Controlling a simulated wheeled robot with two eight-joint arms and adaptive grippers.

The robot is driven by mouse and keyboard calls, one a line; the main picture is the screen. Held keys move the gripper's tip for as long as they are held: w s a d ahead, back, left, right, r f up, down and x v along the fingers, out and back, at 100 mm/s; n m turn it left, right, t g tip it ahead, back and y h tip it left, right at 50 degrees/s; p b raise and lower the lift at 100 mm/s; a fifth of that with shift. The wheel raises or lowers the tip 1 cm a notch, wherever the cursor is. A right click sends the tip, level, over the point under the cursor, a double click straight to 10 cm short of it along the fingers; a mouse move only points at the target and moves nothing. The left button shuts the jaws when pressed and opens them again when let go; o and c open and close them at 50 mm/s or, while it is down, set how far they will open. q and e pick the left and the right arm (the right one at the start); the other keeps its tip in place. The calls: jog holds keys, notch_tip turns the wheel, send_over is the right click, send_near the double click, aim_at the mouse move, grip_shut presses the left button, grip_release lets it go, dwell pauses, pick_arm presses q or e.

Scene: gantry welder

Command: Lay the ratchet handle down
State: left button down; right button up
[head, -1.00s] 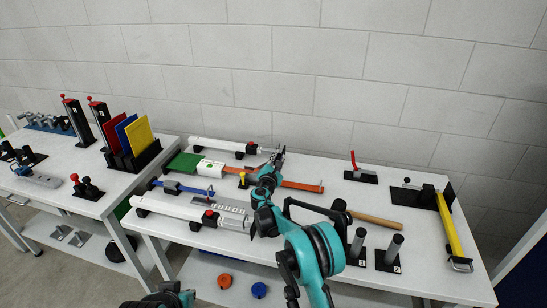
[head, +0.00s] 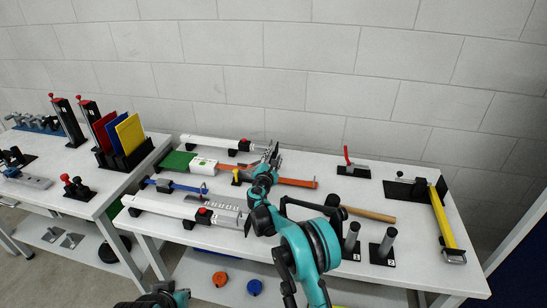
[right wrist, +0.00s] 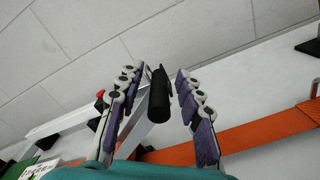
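The ratchet handle (right wrist: 158,97) shows in the right wrist view as a black grip on a grey lever, standing up between my fingers. My right gripper (right wrist: 158,92) is open around it, with a visible gap on both sides. In the head view my right gripper (head: 272,152) is above the orange strap (head: 298,182) near the back of the table, and it hides most of the ratchet. The strap also runs across the right wrist view (right wrist: 255,130). At the bottom edge of the head view, part of my left arm shows, but its gripper is not visible.
White rail clamps (head: 210,144) lie at the table's left. A blue clamp (head: 175,186), a wooden-handled hammer (head: 368,214), two numbered posts (head: 385,245), a red-levered clamp (head: 350,165) and a yellow bar (head: 443,222) are around. Bare tabletop (head: 405,215) lies between them.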

jog(key=shift+s, duration=0.1)
jog(key=v, duration=1.1)
jog(key=shift+s, duration=0.35)
jog(key=shift+a, duration=0.15)
